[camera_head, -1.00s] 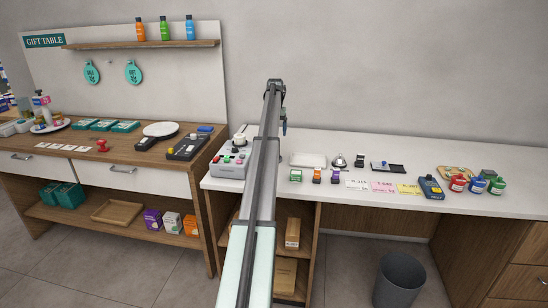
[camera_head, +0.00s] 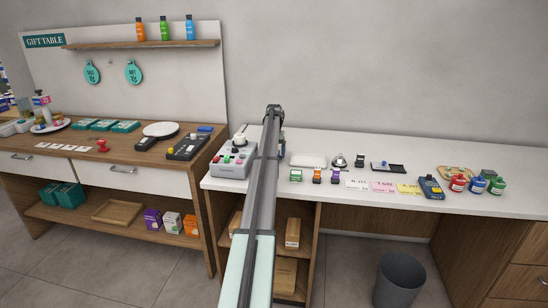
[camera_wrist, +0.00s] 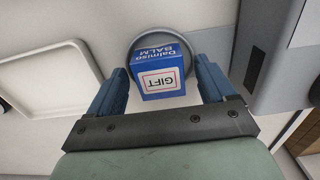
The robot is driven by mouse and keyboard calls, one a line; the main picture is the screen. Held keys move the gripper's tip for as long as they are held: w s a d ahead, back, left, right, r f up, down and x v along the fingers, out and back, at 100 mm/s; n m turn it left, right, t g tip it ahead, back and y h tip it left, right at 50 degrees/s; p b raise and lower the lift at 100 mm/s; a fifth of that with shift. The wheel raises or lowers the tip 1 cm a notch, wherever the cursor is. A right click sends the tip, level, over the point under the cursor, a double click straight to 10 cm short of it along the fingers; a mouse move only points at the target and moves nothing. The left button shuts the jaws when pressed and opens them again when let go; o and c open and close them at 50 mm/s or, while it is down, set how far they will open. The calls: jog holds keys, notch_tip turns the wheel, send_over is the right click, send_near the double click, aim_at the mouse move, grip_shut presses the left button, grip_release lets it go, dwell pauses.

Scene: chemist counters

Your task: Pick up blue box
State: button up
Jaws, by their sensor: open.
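The blue box (camera_wrist: 160,56) shows in the wrist view, with white lettering that includes "BALM" and a white label reading "GIFT". It stands on or over a round grey dish (camera_wrist: 160,32). My gripper (camera_wrist: 164,75) is open, with one blue finger on each side of the box. The box is between the fingers, and a gap shows on both sides. In the head view my arm hides the box, and the gripper's fingers are not clearly visible.
A pale tray (camera_wrist: 52,112) lies left of the box in the wrist view. A grey device (camera_wrist: 262,45) stands close on the right. In the head view, a button panel (camera_head: 229,168) is left of my arm and small items, including a bell (camera_head: 338,161), are right.

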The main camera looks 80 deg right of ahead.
jog(key=shift+f, duration=0.1)
jog(key=c, duration=1.2)
jog(key=shift+o, duration=0.2)
